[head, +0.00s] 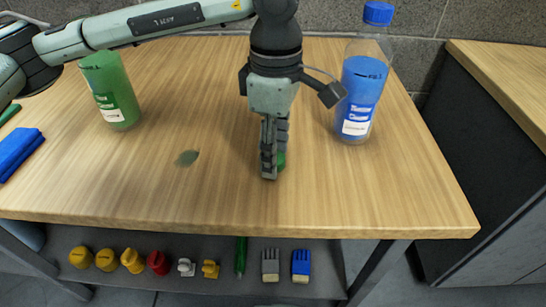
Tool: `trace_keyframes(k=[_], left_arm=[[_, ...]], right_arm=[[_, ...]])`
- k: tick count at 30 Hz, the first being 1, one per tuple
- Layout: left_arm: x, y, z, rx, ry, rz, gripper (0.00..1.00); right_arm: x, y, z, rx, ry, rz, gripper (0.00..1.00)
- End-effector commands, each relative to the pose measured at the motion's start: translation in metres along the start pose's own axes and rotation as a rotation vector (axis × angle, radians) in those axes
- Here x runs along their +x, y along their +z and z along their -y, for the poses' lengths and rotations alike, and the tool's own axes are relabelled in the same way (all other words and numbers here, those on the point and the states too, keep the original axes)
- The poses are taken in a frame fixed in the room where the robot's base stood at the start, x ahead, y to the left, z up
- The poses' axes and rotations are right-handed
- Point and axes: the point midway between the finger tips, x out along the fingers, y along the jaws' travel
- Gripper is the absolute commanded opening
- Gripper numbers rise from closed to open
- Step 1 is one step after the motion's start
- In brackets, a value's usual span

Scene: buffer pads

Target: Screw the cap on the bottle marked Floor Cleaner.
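A green bottle (112,92) with a white label stands upright at the left of the table; its top is hidden behind my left arm. A bottle with blue liquid (360,95) stands at the right, with a blue cap (377,13) on it. I cannot read either label for certain. My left gripper (272,165) points straight down at the tabletop between the bottles. A small green thing (282,158), perhaps a cap, shows just beside its fingers and is mostly hidden by them. I cannot tell whether the fingers grip it. My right gripper is not in view.
The wooden table (330,195) has a dark green spot (187,157) left of the gripper. A folded blue cloth (15,150) lies at the left edge. A shelf below holds several small coloured pieces and two brushes. A wall stands behind; another counter (510,75) is at the right.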

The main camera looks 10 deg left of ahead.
Motion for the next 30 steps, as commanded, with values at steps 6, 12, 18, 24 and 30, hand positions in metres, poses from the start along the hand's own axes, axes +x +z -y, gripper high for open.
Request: trace_keyframes(k=[6,12,18,24,30], left_arm=[[0.000,0.000,0.000,0.000,0.000,0.000,0.28],[0.000,0.000,0.000,0.000,0.000,0.000,0.27],[-0.007,0.001,-0.001,0.000,0.002,0.001,0.27],[-0.034,0.001,-0.001,0.000,0.004,0.001,0.27],[-0.061,-0.037,0.006,-0.007,0.003,0.001,0.27]], right_arm=[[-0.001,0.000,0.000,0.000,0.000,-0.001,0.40],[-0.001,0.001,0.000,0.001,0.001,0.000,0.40],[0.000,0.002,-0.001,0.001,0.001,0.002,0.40],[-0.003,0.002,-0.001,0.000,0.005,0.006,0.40],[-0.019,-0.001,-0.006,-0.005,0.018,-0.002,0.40]])
